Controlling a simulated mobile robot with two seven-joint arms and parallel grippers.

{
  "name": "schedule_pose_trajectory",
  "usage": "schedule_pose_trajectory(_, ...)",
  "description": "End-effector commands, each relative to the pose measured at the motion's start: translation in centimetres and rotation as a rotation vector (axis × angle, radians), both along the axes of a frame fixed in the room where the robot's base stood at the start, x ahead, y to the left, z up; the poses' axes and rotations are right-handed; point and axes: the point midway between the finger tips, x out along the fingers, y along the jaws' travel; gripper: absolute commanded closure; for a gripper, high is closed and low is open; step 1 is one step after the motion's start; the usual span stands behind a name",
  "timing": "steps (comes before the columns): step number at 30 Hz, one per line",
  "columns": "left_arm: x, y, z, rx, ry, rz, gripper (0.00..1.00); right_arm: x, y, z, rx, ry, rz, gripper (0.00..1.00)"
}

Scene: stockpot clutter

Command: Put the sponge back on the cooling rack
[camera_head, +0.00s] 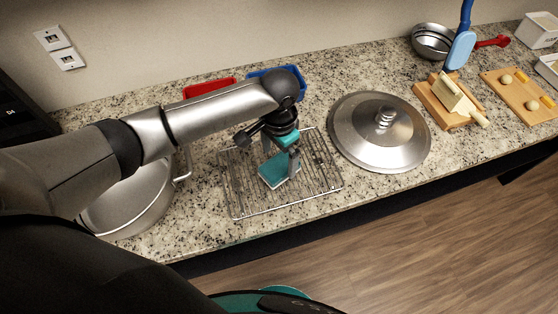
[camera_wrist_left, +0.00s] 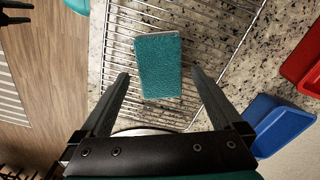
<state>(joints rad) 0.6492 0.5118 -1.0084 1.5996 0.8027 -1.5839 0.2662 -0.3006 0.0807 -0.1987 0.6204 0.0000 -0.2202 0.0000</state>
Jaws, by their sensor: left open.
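The teal sponge (camera_head: 275,172) lies on the wire cooling rack (camera_head: 238,196), near its middle. In the left wrist view the sponge (camera_wrist_left: 158,66) lies flat across the wires of the rack (camera_wrist_left: 113,42), with a pale edge showing. My left gripper (camera_head: 281,155) is open just above the sponge and points down at it. In the left wrist view its two fingers (camera_wrist_left: 160,82) stand wide apart, one on each side of the sponge's near end, with gaps to it. Nothing is held between them.
A steel pot (camera_head: 133,203) stands left of the rack, partly behind my arm. A large steel lid (camera_head: 375,143) lies to the right. Red (camera_head: 209,88) and blue (camera_head: 262,79) bins stand behind. Boards, a steel bowl (camera_head: 432,40) and utensils sit farther right. The counter's front edge is near the rack.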

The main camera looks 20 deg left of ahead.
Motion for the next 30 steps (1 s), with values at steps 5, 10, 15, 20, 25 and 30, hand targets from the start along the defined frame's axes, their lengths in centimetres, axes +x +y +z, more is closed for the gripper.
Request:
schedule_pose_trajectory(5,0.1,0.0,4.3,-0.003,-0.004,0.000,0.00,0.0,0.0,0.9,0.000,0.000,0.001,0.50)
schedule_pose_trajectory(10,0.1,0.0,7.0,-0.002,-0.003,0.000,0.00,0.0,0.0,1.3,0.001,0.000,0.001,0.50)
schedule_pose_trajectory(15,0.0,0.0,8.2,-0.001,-0.001,0.000,0.00,0.0,0.1,1.5,0.001,0.000,0.001,0.50)
schedule_pose_trajectory(20,0.0,0.0,8.3,-0.001,-0.001,0.001,0.00,0.0,0.1,1.4,0.001,0.000,0.002,0.50)
schedule_pose_trajectory(25,0.0,0.0,8.3,-0.001,-0.001,0.000,0.00,0.0,0.1,1.4,0.001,0.000,0.002,0.50)
schedule_pose_trajectory(30,0.0,0.0,8.3,-0.001,0.000,0.000,0.00,0.0,0.1,1.4,0.001,0.000,0.002,0.50)
